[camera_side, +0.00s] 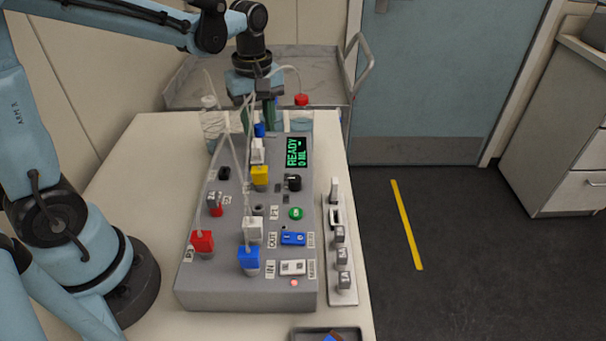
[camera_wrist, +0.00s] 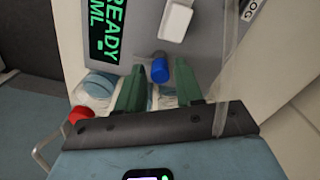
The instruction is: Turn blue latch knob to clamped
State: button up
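The blue latch knob (camera_side: 259,130) is a small blue cylinder at the far end of the grey device (camera_side: 285,215). It also shows in the wrist view (camera_wrist: 160,70), beside a white clamp block (camera_wrist: 175,21). My gripper (camera_side: 260,119) is above the far end of the device, pointing down. In the wrist view its green fingers (camera_wrist: 159,74) are open, one on each side of the knob in the picture, with a visible gap on both sides. I cannot tell how far the fingertips are above the knob. The knob's turn marking cannot be read.
White tubes (camera_side: 236,155) run over the device close to my gripper. Yellow (camera_side: 260,176), red (camera_side: 203,242) and blue (camera_side: 248,258) connectors stand on it. A display (camera_side: 297,152) reads READY 0 ML. A red-capped bottle (camera_side: 301,117) and another bottle (camera_side: 212,120) stand behind.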

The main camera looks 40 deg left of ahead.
grip_shut()
jog(key=shift+m, duration=0.4)
jog(key=m, duration=0.8)
jog(key=shift+m, duration=0.3)
jog(key=m, duration=0.4)
jog(key=shift+m, duration=2.2)
